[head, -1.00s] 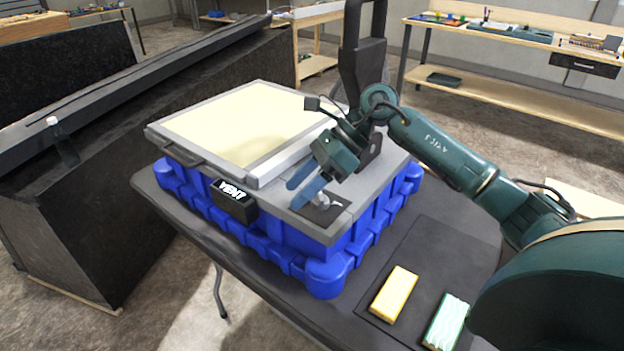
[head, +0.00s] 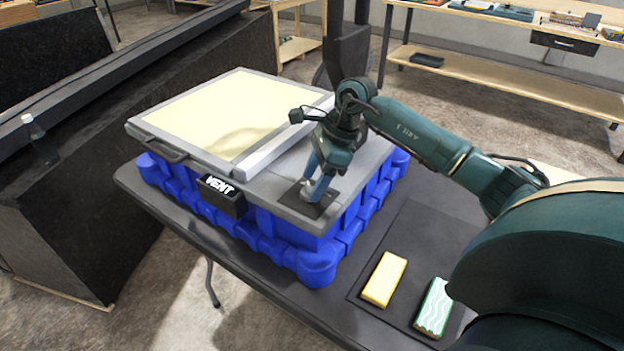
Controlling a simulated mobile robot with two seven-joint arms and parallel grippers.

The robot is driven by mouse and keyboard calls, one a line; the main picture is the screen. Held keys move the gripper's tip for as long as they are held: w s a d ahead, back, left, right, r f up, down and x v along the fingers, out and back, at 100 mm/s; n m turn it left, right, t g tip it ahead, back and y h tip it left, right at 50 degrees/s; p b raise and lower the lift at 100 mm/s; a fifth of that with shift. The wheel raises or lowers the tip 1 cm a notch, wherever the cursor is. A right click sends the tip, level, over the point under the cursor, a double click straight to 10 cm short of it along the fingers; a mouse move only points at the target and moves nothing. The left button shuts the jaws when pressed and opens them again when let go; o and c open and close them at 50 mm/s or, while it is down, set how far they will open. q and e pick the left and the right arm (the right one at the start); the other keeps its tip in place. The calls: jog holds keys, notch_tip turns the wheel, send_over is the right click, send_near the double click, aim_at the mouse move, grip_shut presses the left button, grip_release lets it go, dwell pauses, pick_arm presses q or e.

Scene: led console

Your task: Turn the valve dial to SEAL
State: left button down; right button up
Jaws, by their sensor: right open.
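The valve dial (head: 311,190) is a small light-grey knob on a dark square plate (head: 300,205), at the near right corner of the console (head: 283,215). A black display (head: 221,196) on the console's front reads VENT. My right gripper (head: 317,188) points down at the dial, its blue fingers open and at or around the knob. I cannot tell whether they touch it. The fingers and wrist hide part of the dial, so its pointing direction is unclear. My left gripper is not in view.
The console has a pale yellow panel (head: 225,115) with a grey frame and handle, on a blue base (head: 318,262). A yellow block (head: 384,279) and a green-and-white wavy block (head: 433,307) lie on a dark mat (head: 412,250) at right.

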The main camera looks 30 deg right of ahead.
jog(key=shift+x, duration=0.8)
jog(key=shift+c, duration=0.3)
jog(key=c, duration=0.9)
